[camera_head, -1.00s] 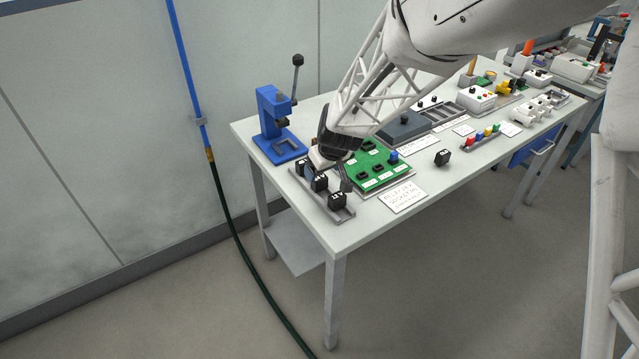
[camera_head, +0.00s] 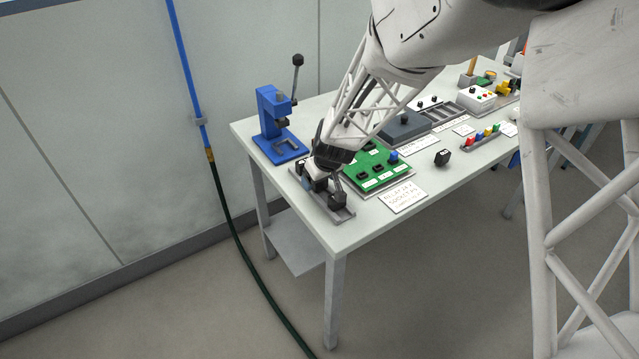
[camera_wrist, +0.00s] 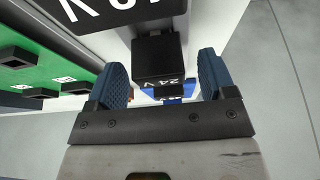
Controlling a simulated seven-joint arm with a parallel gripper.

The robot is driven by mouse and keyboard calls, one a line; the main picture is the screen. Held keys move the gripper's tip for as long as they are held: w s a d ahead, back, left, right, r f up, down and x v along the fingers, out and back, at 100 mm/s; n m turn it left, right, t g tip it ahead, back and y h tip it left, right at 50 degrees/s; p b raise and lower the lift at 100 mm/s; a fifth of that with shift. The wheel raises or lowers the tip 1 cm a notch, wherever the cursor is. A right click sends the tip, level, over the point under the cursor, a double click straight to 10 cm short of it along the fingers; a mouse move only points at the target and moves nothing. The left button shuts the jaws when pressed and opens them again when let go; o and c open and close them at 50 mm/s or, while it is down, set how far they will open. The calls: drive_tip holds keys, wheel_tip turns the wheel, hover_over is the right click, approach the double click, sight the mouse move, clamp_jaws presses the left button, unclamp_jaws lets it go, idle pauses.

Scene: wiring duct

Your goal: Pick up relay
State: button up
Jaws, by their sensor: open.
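Small black relays stand in a grey tray (camera_head: 340,214) at the near left end of the table. My gripper (camera_head: 320,183) is low over the tray, pointing down. In the wrist view my gripper (camera_wrist: 163,82) is open, with blue pads on either side of a black relay (camera_wrist: 157,57) marked "24 V". A gap shows on the relay's right; contact on the left is hard to tell.
A green socket board (camera_head: 378,172) lies right beside the tray. A blue lever press (camera_head: 276,125) stands behind to the left. A white label card (camera_head: 403,196) and a loose black relay (camera_head: 442,157) lie to the right, with bare table between.

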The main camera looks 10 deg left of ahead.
idle(0.3)
drive_tip(key=c, duration=1)
drive_tip(key=shift+r, duration=0.1)
drive_tip(key=shift+r, duration=4.95)
drive_tip(key=shift+w+m, duration=0.15)
drive_tip(key=shift+m, duration=0.15)
